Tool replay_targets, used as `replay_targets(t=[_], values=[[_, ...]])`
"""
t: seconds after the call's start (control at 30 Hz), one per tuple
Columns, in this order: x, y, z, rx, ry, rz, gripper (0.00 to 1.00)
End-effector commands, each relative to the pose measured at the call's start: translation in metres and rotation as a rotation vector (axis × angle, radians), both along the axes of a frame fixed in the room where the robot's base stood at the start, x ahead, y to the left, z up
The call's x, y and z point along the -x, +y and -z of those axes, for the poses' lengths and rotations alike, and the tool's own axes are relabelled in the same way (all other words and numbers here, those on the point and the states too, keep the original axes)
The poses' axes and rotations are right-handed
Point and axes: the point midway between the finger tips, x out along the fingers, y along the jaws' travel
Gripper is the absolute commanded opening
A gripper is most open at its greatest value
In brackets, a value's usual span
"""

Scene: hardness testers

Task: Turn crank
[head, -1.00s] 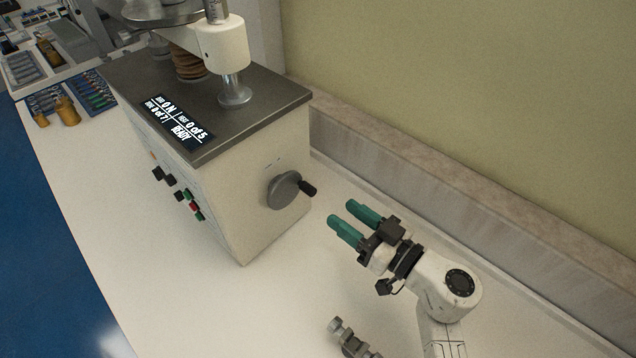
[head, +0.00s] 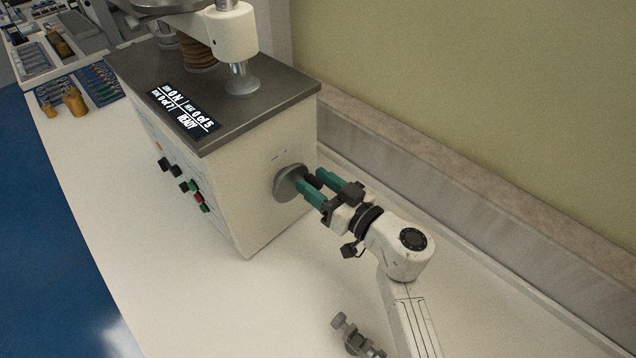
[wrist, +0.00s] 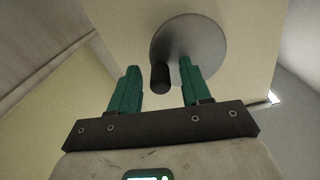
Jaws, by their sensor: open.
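The crank is a grey disc (head: 288,183) with a short black handle (head: 311,181) on the right side of the white hardness tester (head: 235,190). My gripper (head: 309,180) has green fingers and is open at the crank, with the handle between the fingers in the head view. In the wrist view the grey disc (wrist: 190,48) is ahead, and the black handle (wrist: 160,77) points toward me between the open fingertips (wrist: 159,68), nearer the right finger. I cannot tell whether a finger touches the handle.
The tester's display (head: 184,107) reads READY, and black, green and red buttons (head: 190,186) are on its front. A small metal clamp-like part (head: 355,338) lies on the white bench (head: 290,290). A stone ledge and wall (head: 420,175) run close behind my arm.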

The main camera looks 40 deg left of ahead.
Motion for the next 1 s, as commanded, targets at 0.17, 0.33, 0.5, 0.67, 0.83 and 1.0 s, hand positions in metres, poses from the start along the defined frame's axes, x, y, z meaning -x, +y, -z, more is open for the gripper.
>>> replay_targets(t=[0.17,0.33,0.5,0.67,0.83,1.0], values=[[0.0000,-0.0002,-0.0001,0.000,0.000,0.000,0.37],[0.0001,-0.0002,-0.0001,0.000,-0.001,0.000,0.21],[0.0001,-0.0002,-0.0001,0.000,-0.001,0.000,0.05],[0.0000,-0.0003,-0.0001,0.000,-0.001,0.000,0.00],[0.0000,-0.0003,-0.0009,0.001,-0.013,0.000,0.00],[-0.0002,-0.0005,-0.0036,0.006,-0.063,0.001,0.00]])
